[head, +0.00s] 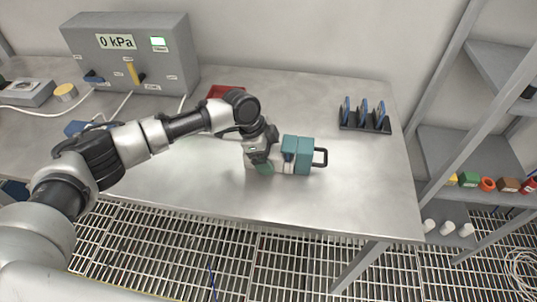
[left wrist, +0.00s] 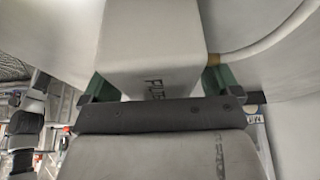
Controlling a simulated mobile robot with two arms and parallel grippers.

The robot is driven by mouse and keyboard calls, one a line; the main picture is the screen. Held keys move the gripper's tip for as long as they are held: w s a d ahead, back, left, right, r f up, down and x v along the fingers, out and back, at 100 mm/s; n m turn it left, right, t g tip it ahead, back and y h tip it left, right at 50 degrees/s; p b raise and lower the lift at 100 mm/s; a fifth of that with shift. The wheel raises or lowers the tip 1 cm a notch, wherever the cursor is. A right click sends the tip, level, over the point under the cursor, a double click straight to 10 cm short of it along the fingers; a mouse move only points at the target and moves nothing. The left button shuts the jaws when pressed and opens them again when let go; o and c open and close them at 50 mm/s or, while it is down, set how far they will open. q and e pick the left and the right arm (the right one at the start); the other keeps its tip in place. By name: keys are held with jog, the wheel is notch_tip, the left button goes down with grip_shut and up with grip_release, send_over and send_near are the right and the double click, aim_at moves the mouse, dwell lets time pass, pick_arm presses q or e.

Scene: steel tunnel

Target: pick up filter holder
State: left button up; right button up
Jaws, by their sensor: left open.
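The filter holder (head: 303,154) appears to be the teal and white block with a black handle on its right side, lying on the steel bench. My left gripper (head: 262,166) is at the block's left end in the head view. In the left wrist view, a white block with partly readable dark lettering (left wrist: 155,50) lies between the two green fingers of my left gripper (left wrist: 160,84). The fingers are open, one on each side of the block. I cannot tell whether they touch it. The gripper hides the block's left end in the head view. My right gripper is not in view.
The steel bench (head: 215,190) is clear in front of the block. A grey pressure box (head: 130,55) reading 0 kPa stands back left. A red tray (head: 226,91) lies behind my arm. A black rack (head: 364,120) with blue items stands back right. Shelves (head: 460,150) are further right.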

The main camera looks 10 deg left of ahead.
aim_at(275, 151)
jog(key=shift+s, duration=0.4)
pick_arm(q)
jog(key=shift+f, duration=0.2)
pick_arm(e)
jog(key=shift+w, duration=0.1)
pick_arm(q)
jog(key=c, duration=1.1)
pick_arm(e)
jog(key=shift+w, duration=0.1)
pick_arm(q)
jog(key=shift+r, duration=0.2)
jog(key=shift+r, duration=0.55)
jog(key=r, duration=0.3)
jog(key=shift+s+d+r+b, duration=0.1)
jog(key=shift+d+r+b, duration=0.2)
jog(key=shift+b, duration=0.1)
jog(key=s+d+r+b, duration=0.1)
jog(key=s+d+r, duration=0.3)
jog(key=d, duration=0.6)
notch_tip(275, 151, up, 3)
jog(key=shift+s+f, duration=0.15)
jog(key=shift+f, duration=0.05)
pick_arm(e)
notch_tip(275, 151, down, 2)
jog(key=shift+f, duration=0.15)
